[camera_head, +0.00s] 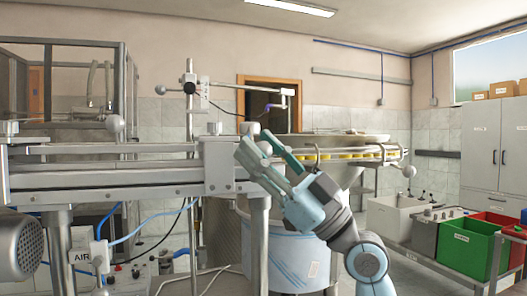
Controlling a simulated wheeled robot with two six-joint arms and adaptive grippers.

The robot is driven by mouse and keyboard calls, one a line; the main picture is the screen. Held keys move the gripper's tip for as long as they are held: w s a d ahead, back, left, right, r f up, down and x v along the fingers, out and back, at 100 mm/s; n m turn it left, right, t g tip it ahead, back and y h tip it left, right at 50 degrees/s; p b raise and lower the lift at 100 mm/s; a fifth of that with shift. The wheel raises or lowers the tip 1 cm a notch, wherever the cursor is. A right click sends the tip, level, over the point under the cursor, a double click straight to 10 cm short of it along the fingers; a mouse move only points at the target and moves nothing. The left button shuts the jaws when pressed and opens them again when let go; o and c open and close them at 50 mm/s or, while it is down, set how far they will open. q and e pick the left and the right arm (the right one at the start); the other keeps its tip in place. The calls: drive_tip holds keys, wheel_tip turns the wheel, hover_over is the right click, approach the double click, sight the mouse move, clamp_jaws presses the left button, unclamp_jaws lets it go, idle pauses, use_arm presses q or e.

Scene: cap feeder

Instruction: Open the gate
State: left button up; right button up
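My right gripper (256,146) comes in from the lower right, and its two fingers point up and left. The fingers are apart, with nothing visible between them. It appears in front of the right end of the metal conveyor (110,178), close to a grey block (219,165) with round knobs on top. Whether it touches the block I cannot tell. Behind the gripper, a chute with a row of yellow caps (343,156) runs along the metal feeder bowl (338,141). I cannot make out which part is the gate; the gripper hides part of this area. My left gripper is not in view.
A large metal drum (300,262) stands below the feeder. A post with a sensor arm (190,100) rises behind the conveyor. A motor (22,247) is at the lower left. Green (470,250) and red crates stand on a rack at the right, before grey cabinets (495,145).

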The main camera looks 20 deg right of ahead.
drive_tip(key=shift+f, duration=0.1)
drive_tip(key=v, duration=0.7)
drive_tip(key=shift+s, duration=0.1)
drive_tip(key=shift+d, duration=0.1)
